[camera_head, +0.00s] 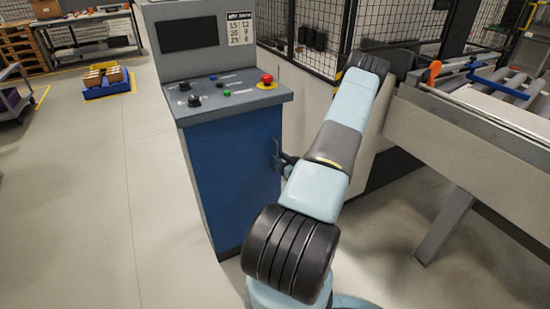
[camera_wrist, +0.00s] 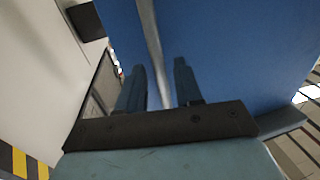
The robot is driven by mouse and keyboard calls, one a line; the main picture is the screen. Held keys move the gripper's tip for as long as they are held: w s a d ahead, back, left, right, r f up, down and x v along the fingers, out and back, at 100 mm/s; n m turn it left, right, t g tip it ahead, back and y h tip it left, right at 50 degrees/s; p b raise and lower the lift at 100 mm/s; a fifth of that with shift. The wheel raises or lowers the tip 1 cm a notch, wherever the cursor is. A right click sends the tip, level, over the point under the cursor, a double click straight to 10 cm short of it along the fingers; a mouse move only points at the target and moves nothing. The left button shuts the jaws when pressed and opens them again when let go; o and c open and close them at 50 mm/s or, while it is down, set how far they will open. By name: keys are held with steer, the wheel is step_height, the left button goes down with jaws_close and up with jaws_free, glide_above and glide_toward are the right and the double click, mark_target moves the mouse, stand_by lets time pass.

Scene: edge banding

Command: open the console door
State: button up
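The console (camera_head: 190,60) stands left of centre in the head view, with a grey sloped control top and a blue front. The blue door panel (camera_head: 232,175) faces me. My gripper (camera_head: 279,157) is at the panel's right edge, partly hidden behind my own arm. Blue surface (camera_wrist: 245,50) fills the right of that view. I cannot tell whether the fingers touch the strip, or whether the door is ajar.
A red emergency button (camera_head: 266,79) sits on the console top near its right end. A machine with a roller bed (camera_head: 490,110) stands to the right, close to my arm. Mesh fencing (camera_head: 310,35) is behind.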

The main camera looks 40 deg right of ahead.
steer(key=shift+w, duration=1.35)
jaws_close()
